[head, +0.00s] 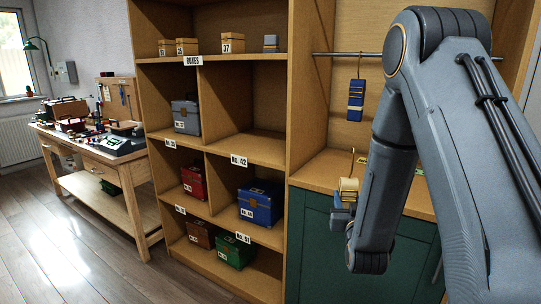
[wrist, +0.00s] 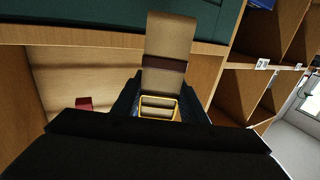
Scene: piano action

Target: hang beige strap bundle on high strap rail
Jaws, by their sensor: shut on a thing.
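The beige strap bundle (head: 349,187) is in my gripper (head: 343,205), in front of the counter in the head view. A thin brass-coloured hook stands up from its top. In the wrist view the beige bundle (wrist: 168,62) with a dark brown band sits between the fingers of my gripper (wrist: 160,103), which are shut on it. The high strap rail (head: 335,54) is a thin metal bar across the upper right alcove, well above my gripper. A blue strap bundle (head: 356,100) hangs from it by a hook. My arm hides the rail's right part.
A wooden counter (head: 318,176) over green cupboard doors (head: 310,240) lies below the rail. Shelves with boxes, including a blue box (head: 261,203), stand to the left. A workbench (head: 90,150) is further left. The rail left of the blue bundle looks free.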

